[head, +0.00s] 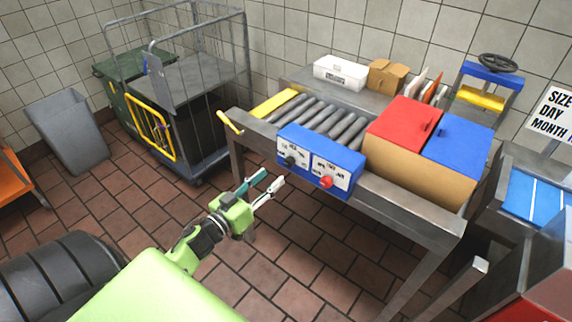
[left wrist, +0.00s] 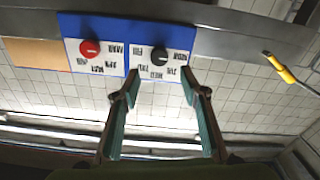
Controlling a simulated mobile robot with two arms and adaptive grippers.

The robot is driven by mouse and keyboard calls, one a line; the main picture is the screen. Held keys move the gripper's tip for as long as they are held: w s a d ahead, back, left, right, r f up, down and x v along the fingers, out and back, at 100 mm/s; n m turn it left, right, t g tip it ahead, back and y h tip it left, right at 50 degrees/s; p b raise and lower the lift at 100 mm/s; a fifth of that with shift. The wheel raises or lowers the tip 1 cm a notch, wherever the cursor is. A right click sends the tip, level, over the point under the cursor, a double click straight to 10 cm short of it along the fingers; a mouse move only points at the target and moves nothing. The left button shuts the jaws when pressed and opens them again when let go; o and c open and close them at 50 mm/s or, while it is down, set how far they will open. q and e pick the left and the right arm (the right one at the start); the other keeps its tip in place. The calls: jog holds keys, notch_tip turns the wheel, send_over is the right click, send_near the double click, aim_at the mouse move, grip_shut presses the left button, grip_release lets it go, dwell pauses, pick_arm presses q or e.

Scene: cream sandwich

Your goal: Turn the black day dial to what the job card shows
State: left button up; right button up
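The black day dial (head: 290,160) is on the left half of the blue control box (head: 290,132), on a white plate with day names. In the left wrist view, which is upside down, the black dial (left wrist: 160,58) lies ahead, between the fingertips in the picture. Its exact pointing is too small to tell. My left gripper (head: 267,184) is open and empty, short of the box and apart from the dial; its spread fingers also show in the left wrist view (left wrist: 158,80). A white card (head: 553,112) reading SIZE, DAY, MONTH is cut off at the right edge, its values hidden. My right gripper is out of view.
A red month dial (head: 326,181) sits right beside the black one. The box is on the front of a roller table (head: 330,117) with red (head: 402,122) and blue (head: 460,140) lids. A yellow handle (head: 230,122) juts out at left. Floor before the table is free.

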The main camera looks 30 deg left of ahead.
aim_at(287, 164)
pick_arm(q)
jog(key=w, duration=0.7)
jog(key=shift+w+d, duration=0.4)
jog(key=c, duration=1.1)
